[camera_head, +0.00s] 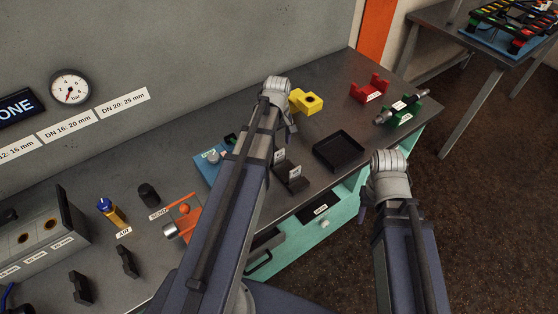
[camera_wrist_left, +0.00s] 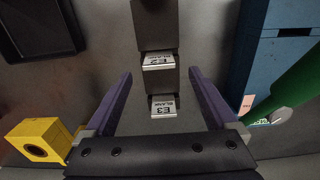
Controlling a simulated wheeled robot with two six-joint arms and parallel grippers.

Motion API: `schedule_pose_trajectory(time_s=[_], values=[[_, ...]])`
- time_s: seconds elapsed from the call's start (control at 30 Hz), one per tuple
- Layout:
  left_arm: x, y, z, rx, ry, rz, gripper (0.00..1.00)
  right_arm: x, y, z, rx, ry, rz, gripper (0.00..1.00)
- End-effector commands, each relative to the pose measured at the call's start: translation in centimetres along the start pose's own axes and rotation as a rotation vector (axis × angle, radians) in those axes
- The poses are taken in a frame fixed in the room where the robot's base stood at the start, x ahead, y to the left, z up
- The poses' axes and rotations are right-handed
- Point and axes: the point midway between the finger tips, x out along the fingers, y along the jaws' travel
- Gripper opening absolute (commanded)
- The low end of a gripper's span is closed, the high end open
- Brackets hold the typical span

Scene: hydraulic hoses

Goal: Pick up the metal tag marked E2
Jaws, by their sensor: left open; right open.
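The metal tag marked E2 (camera_wrist_left: 158,61) sits on a dark stepped holder in the left wrist view, its lettering upside down there. A similar tag marked E3 (camera_wrist_left: 163,106) sits on the holder's nearer step. In the head view the dark holder (camera_head: 294,183) stands on the bench beside my left arm, its tag lettering too small to read. My left gripper (camera_wrist_left: 160,76) is open and empty, one finger on each side of the tag column, not visibly touching it. My right arm ends at a grey wrist (camera_head: 388,168) off the bench's front edge; its jaws are mostly hidden.
A black tray (camera_head: 339,136) lies right of the holder. A yellow block (camera_head: 307,101), a red cradle (camera_head: 368,88) and a green cradle with a metal fitting (camera_head: 401,110) stand farther right. A blue unit (camera_head: 207,166) is left of the holder. An open drawer (camera_head: 322,206) is below.

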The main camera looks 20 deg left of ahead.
Motion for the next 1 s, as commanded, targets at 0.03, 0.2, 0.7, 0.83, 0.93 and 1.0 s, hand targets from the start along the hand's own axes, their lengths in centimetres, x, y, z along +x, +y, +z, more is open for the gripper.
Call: schedule_pose_trajectory(time_s=[0.03,0.2,0.7,0.83,0.93,1.0], values=[[0.0,0.0,0.0,0.000,0.000,0.000,0.91,0.0,0.0,0.0,0.000,0.000,0.000,0.50],[1.2,0.0,0.2,0.001,0.000,0.000,0.91,1.2,-0.1,-0.1,0.000,0.000,0.000,0.50],[5.2,0.1,0.6,0.001,0.000,0.000,0.91,5.1,-0.5,-0.3,0.000,0.000,0.000,0.50],[5.1,0.1,0.6,0.001,0.000,0.000,0.91,5.0,-0.5,-0.3,0.000,0.000,0.000,0.50],[5.1,0.1,0.6,0.001,0.000,0.000,0.81,5.0,-0.5,-0.3,0.000,0.000,0.000,0.50],[5.1,0.1,0.6,0.001,0.000,0.000,0.73,5.0,-0.5,-0.3,0.000,0.000,0.000,0.50]])
